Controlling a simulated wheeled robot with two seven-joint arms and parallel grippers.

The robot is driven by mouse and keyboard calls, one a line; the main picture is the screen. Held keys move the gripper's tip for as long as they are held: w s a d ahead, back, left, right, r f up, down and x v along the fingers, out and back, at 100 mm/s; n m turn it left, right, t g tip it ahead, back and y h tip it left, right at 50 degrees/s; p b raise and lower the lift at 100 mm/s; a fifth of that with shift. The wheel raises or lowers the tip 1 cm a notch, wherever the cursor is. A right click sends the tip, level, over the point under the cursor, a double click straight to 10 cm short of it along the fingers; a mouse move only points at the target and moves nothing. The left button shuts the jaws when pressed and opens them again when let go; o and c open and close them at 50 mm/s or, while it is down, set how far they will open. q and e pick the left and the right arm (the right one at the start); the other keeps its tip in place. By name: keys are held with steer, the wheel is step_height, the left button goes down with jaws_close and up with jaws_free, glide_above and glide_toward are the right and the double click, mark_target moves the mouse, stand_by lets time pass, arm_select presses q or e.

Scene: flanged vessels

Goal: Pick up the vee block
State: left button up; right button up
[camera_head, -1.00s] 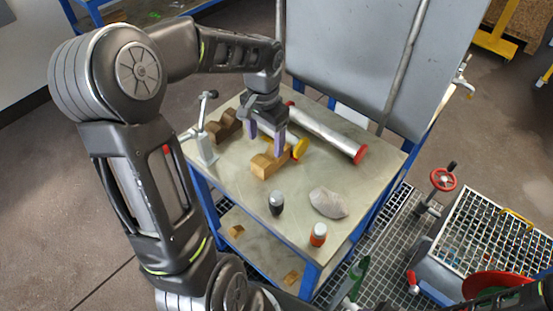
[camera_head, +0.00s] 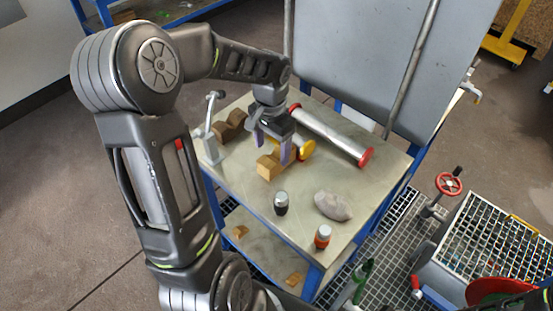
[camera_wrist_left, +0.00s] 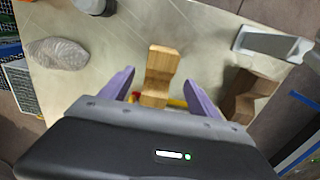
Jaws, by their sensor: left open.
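A light wooden block with a notched top, the vee block (camera_head: 268,168), sits on the bench top. It also shows in the left wrist view (camera_wrist_left: 161,68), between and beyond the purple fingers. My left gripper (camera_head: 272,148) is open and empty, with its fingers straddling the block's far end from above. In the wrist view the left gripper (camera_wrist_left: 160,92) has a finger on each side of the block, with gaps on both sides. A second, darker wooden block (camera_head: 231,124) of similar shape lies behind to the left; it shows in the wrist view (camera_wrist_left: 249,92). My right gripper is not visible.
A grey clamp-like stand (camera_head: 211,140) rises left of the block. A silver tube with red ends (camera_head: 330,135) lies behind, with a yellow round part (camera_head: 307,149) near the gripper. A dark cylinder (camera_head: 281,203), grey lump (camera_head: 332,206) and orange-banded cylinder (camera_head: 322,237) stand in front.

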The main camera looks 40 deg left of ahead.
mark_target(272, 159)
arm_select(q)
step_height(272, 159, down, 5)
steer(key=shift+p, duration=0.5)
jaws_close()
stand_by(0.9)
steer(key=shift+r, duration=0.15)
step_height(272, 159, up, 10)
steer(key=shift+f+b, duration=0.1)
steer(key=shift+b, duration=0.45)
stand_by(0.6)
